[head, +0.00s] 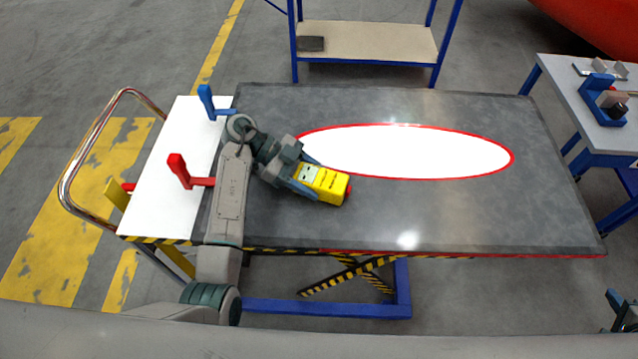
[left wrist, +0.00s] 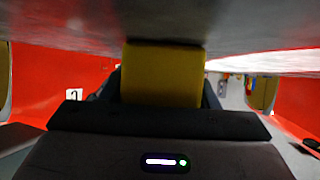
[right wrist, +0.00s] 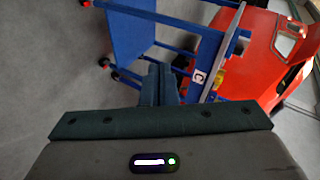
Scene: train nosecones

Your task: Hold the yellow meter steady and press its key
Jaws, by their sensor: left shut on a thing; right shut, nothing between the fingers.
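The yellow meter (head: 328,186) is at the middle of the dark table, just below the white oval. It has dark markings and a small red part at its right end. My left gripper (head: 306,178) is shut on the meter's left end. The meter (left wrist: 163,75) also shows between the fingers in the left wrist view, close to a grey surface. Whether it rests on the table is unclear. I cannot make out the key for certain. My right gripper (head: 612,296) is at the far right edge, away from the table. Its fingers (right wrist: 160,82) are together and empty.
The dark lift table (head: 480,215) has a red-rimmed white oval (head: 410,152). A red handle (head: 178,170) and a blue handle (head: 206,102) stand at its left. A grey side table (head: 570,85) holds a blue fixture (head: 603,98). The table's right half is clear.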

